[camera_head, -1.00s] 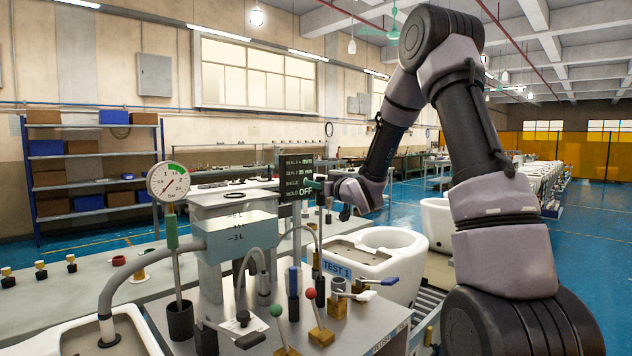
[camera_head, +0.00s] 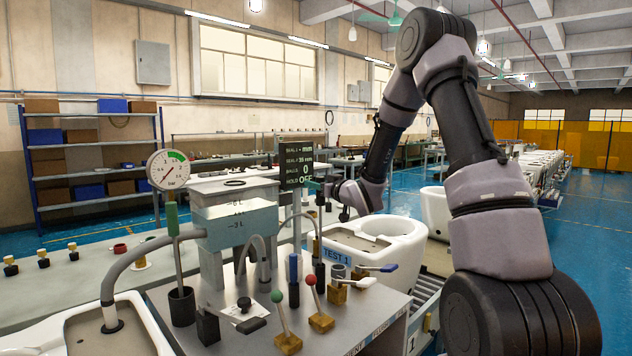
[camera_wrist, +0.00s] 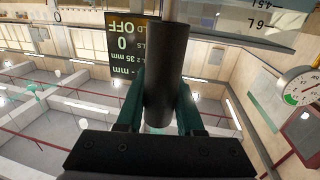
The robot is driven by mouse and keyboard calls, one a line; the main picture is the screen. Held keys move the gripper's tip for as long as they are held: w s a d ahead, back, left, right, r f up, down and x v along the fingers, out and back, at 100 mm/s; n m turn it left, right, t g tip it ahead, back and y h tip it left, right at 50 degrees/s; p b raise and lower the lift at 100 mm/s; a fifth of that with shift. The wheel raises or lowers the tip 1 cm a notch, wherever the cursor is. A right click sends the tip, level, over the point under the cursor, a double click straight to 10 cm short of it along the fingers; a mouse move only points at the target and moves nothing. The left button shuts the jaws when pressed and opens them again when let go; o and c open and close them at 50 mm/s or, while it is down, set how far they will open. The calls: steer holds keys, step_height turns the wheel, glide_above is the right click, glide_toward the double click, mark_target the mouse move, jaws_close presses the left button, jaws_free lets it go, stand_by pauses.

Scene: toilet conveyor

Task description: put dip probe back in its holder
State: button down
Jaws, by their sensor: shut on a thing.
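My gripper (camera_wrist: 162,105) has teal fingers closed around a dark grey cylinder (camera_wrist: 167,75), which I take to be the handle of the dip probe. In the wrist view the cylinder stands between both fingers. In the head view my gripper (camera_head: 318,187) is small, just right of the dark display, above the test bench; the probe's lower part is hard to make out there. Which fitting is its holder I cannot tell for sure; a black cup (camera_head: 181,306) and a black block (camera_head: 207,327) stand on the bench's left part.
The bench carries a pressure gauge (camera_head: 169,170), a clear water tank (camera_head: 235,222), a display (camera_head: 297,166), a red-knobbed lever (camera_head: 311,281), a green-knobbed lever (camera_head: 278,297) and hoses. A white toilet (camera_head: 390,240) stands behind the bench at right, another (camera_head: 110,335) at front left.

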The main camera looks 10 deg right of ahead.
steer(key=shift+f, duration=1.55)
steer(key=shift+c, duration=2.3)
jaws_free()
steer(key=v, duration=1)
steer(key=shift+s, duration=0.4)
steer(key=shift+d, duration=0.15)
